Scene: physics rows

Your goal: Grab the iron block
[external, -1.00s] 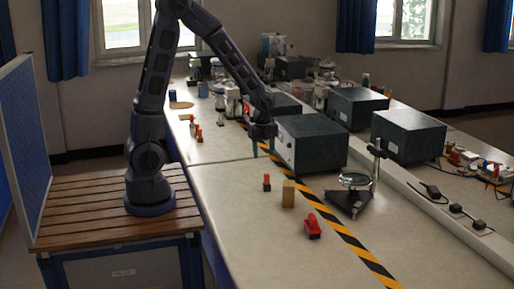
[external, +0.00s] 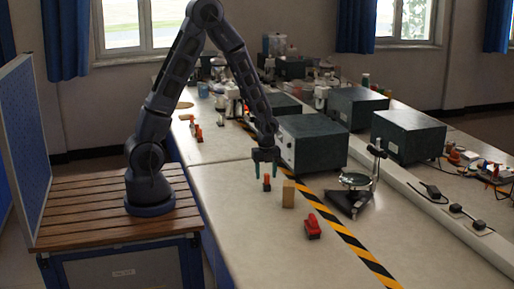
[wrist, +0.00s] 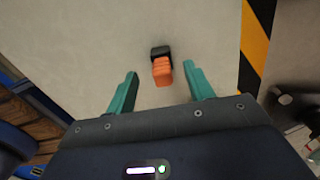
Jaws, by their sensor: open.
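A small orange and black block (external: 266,184) stands on the long bench. In the wrist view the block (wrist: 162,70) lies between and slightly beyond my fingertips, its orange part nearer me and its black part farther. My gripper (external: 265,173) points down above this block. Its two green fingers are apart and empty, also in the wrist view (wrist: 160,76). A tan, wood-like block (external: 288,195) stands just to the right, and a red and dark block (external: 313,229) lies nearer the camera. I cannot tell by looks which block is iron.
A magnifier stand (external: 350,195) with a dark base stands right of the blocks. A dark green box (external: 312,143) stands behind them. A yellow and black stripe (external: 345,238) runs along the bench (external: 250,240). The bench's front left part is clear.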

